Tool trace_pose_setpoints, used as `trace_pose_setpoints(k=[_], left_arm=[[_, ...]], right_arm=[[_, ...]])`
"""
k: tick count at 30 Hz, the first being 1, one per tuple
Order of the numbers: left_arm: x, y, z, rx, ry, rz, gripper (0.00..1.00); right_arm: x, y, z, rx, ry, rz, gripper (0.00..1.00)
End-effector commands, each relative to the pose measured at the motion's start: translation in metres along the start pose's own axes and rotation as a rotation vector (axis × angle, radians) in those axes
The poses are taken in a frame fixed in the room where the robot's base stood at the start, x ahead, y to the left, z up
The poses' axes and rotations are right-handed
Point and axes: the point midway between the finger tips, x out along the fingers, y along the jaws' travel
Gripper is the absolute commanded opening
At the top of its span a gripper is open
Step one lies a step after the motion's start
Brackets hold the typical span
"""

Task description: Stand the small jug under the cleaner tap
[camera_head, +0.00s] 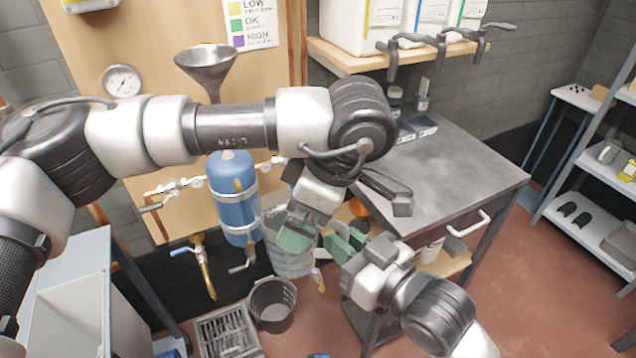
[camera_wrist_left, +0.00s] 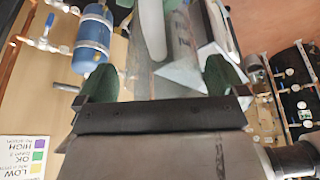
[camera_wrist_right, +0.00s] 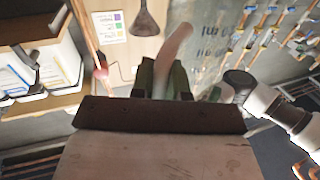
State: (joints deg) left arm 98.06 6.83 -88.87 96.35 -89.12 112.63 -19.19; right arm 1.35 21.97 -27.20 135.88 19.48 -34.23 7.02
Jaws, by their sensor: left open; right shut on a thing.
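The small jug (camera_head: 285,264), clear with marks on its wall, hangs above the floor in front of the blue tank. My right gripper (camera_head: 346,241) is shut on its pale handle, which shows between the green fingers in the right wrist view (camera_wrist_right: 176,48). My left gripper (camera_head: 298,236) is open at the jug, partly covering it; the jug shows between its spread fingers in the left wrist view (camera_wrist_left: 178,62). I cannot tell whether they touch. Grey taps (camera_head: 440,50) project from white containers (camera_head: 352,22) on a shelf; their names are unreadable, so I cannot tell which is the cleaner's.
A grey-topped table (camera_head: 460,165) stands below the taps, with small items at its back. A blue tank (camera_head: 232,200) with pipes and valves is on the wooden panel. A dark bucket (camera_head: 272,305) and a floor grate (camera_head: 228,335) lie below. Shelves (camera_head: 590,165) stand at right.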

Motion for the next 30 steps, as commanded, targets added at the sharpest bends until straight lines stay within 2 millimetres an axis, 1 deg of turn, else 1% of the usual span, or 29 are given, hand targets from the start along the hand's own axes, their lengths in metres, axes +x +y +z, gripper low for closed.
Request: trace_pose_setpoints(k=[1, 3, 7, 11, 18, 25, 26, 30], left_arm=[[0.008, 0.0, -0.001, 0.0, 0.001, -0.002, 1.0], [0.017, 0.0, 0.0, 0.0, -0.001, -0.002, 1.0], [0.028, 0.0, 0.0, 0.0, 0.0, 0.0, 1.0], [0.033, 0.0, 0.0, 0.0, -0.001, 0.0, 1.0], [0.033, 0.0, 0.0, 0.001, -0.001, 0.0, 1.0], [0.033, 0.0, 0.0, 0.0, -0.001, 0.0, 0.65], [0.032, 0.0, 0.0, 0.0, -0.002, 0.001, 0.64], [0.032, 0.0, 0.0, 0.0, -0.002, 0.001, 0.64]], right_arm=[[0.0, 0.0, -0.001, 0.0, 0.001, 0.0, 0.0], [0.0, 0.0, -0.001, 0.0, 0.001, 0.0, 0.0], [0.0, 0.0, -0.001, 0.0, 0.001, 0.0, 0.0], [0.0, 0.0, -0.001, 0.0, 0.001, 0.0, 0.0], [0.0, 0.0, -0.001, 0.0, 0.001, 0.0, 0.0], [0.0, 0.0, 0.0, 0.0, 0.001, -0.001, 0.0], [0.0, 0.0, -0.001, 0.0, 0.001, -0.001, 0.18], [0.0, 0.0, 0.0, 0.0, 0.001, -0.001, 0.39]])
